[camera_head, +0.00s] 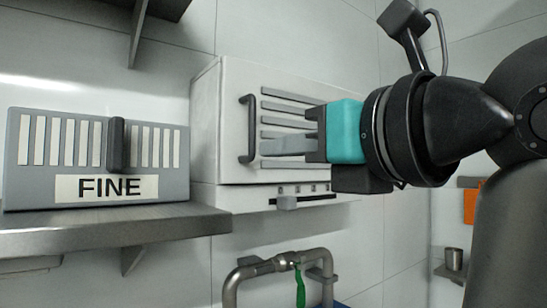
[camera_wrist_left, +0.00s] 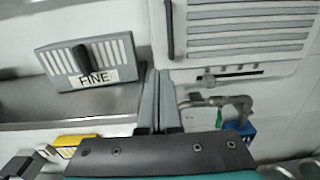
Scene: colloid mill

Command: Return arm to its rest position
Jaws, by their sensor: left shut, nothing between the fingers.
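My left gripper (camera_head: 266,147) shows in the head view with its grey fingers together and empty. It points left from a teal block and a black wrist on an arm that enters from the right side. The fingers overlap the front of the white louvred cabinet (camera_head: 215,125) in the picture. I cannot tell how far apart they are. In the left wrist view the closed fingers of the left gripper (camera_wrist_left: 160,75) stand upright, with the FINE panel (camera_wrist_left: 88,62) to their left and the cabinet (camera_wrist_left: 240,30) to their right. My right gripper is not in view.
The grey FINE panel (camera_head: 60,190) with a dark upright lever (camera_head: 117,145) stands on a metal shelf (camera_head: 110,230). The cabinet has a dark handle (camera_head: 248,130) and a slider knob (camera_head: 286,202) below. Bent pipes (camera_head: 235,285) with a green lever (camera_head: 300,287) lie underneath.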

